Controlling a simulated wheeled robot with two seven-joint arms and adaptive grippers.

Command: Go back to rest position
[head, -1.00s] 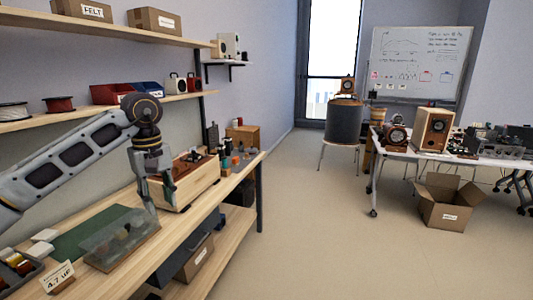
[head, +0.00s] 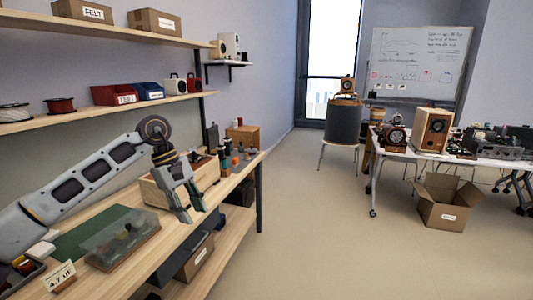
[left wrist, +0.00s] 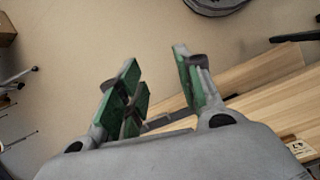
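My left gripper (head: 193,214) hangs over the front edge of the wooden workbench (head: 217,236) in the head view, fingers pointing down. In the left wrist view the gripper (left wrist: 155,80) has its green-padded fingers spread apart with nothing between them. The wooden box (head: 156,195) on the bench stands partly hidden behind the gripper. My right gripper is in neither view.
A clear-lidded tray (head: 122,240) and a green mat (head: 85,232) lie on the bench, left of the gripper. Small bottles (head: 227,147) stand at its far end. Shelves (head: 120,105) run above. The floor (head: 310,245) to the right is clear up to a cardboard box (head: 447,203).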

